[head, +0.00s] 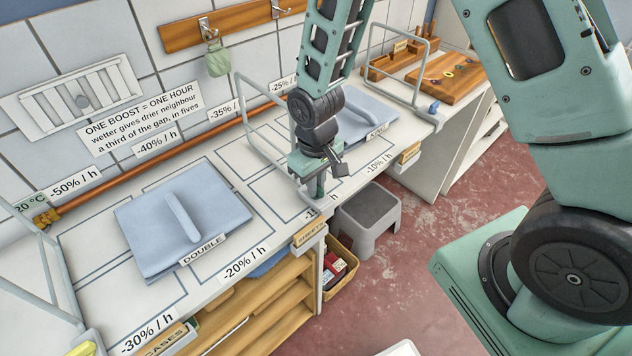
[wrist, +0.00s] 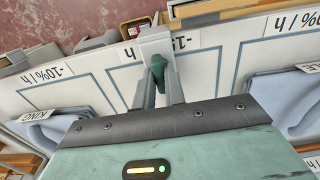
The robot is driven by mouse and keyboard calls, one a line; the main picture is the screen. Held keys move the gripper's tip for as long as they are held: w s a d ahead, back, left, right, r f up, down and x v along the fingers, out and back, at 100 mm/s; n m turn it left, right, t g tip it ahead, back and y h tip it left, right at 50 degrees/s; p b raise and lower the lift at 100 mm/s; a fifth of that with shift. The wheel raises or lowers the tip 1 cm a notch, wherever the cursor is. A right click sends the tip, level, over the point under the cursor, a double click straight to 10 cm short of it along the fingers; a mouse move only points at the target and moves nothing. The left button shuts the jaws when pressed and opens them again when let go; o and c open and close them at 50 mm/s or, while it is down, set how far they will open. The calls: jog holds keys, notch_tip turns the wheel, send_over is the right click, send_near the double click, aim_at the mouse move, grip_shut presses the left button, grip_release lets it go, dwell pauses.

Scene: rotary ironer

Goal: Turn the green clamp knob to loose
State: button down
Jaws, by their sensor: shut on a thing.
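The green clamp knob (wrist: 157,70) shows in the wrist view between the two fingers of my gripper (wrist: 158,82), at the front edge of the white worktop. My gripper is shut on the knob. In the head view my gripper (head: 318,178) reaches down to the worktop's front edge, beside the foot of a grey wire frame (head: 256,125). The pictures do not show clearly how far the knob is turned.
Folded blue linen (head: 215,215) marked DOUBLE lies left of my gripper, and the KING pile (head: 375,118) lies beyond it. A blue knob (head: 433,106) sits at another frame's foot. A grey step stool (head: 368,218) and a wooden box (head: 342,265) stand below.

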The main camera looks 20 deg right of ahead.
jog(key=c, duration=1.5)
grip_release()
jog(key=shift+o, duration=0.2)
jog(key=shift+r, duration=0.15)
notch_tip(320, 180, up, 17)
jog(key=b, duration=0.2)
jog(key=shift+r, duration=0.1)
jog(key=s+a+n, duration=0.2)
jog(key=s+a, duration=0.1)
jog(key=s, duration=0.7)
jog(key=s+a+n, duration=0.2)
jog(key=s+a, duration=0.1)
jog(key=s, duration=0.7)
jog(key=shift+s+y, duration=0.2)
jog(key=shift+y, duration=0.1)
